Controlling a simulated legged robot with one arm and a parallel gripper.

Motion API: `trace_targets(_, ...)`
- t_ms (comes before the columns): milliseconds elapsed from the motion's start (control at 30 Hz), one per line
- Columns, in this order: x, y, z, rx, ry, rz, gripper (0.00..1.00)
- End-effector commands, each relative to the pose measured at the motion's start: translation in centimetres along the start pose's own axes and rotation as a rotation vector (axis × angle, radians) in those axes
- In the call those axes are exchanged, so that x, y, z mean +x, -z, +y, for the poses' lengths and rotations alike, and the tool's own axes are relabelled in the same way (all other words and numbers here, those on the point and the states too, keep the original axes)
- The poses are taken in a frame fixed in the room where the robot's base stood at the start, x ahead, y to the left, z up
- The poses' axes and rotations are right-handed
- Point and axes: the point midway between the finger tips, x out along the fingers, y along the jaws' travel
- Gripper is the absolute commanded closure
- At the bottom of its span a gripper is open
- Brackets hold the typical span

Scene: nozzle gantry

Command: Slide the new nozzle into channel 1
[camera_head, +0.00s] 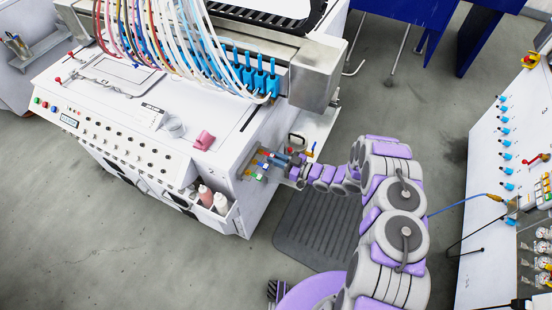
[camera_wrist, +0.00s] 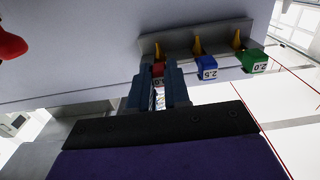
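In the wrist view a small rack (camera_wrist: 190,32) holds a red block-shaped nozzle (camera_wrist: 157,70), a blue one marked 2.5 (camera_wrist: 207,69) and a green one marked 2.0 (camera_wrist: 254,61), with yellow tips above the blocks. My gripper (camera_wrist: 158,76) has its two dark fingers at the red nozzle, one on each side of its visible face. The fingers partly hide it, and I cannot tell if they press on it. In the head view my gripper (camera_head: 282,160) is at the machine's right side. Blue nozzle heads (camera_head: 248,75) line the gantry; no channel number is readable.
The white machine (camera_head: 115,100) has hoses above, a pink object (camera_head: 204,140) on top and bottles (camera_head: 220,202) in a side holder. A white panel (camera_head: 490,150) with blue fittings stands at right. A dark mat (camera_head: 320,230) lies on the open floor.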

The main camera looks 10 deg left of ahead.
Motion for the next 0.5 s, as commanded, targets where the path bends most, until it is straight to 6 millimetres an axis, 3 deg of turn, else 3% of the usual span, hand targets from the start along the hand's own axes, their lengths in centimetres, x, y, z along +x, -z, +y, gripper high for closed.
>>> trace_targets(133,-0.01,0.00,0.01,0.000,0.000,0.000,1.00)
trace_targets(500,0.00,0.32,0.03,-0.001,0.000,0.000,1.00)
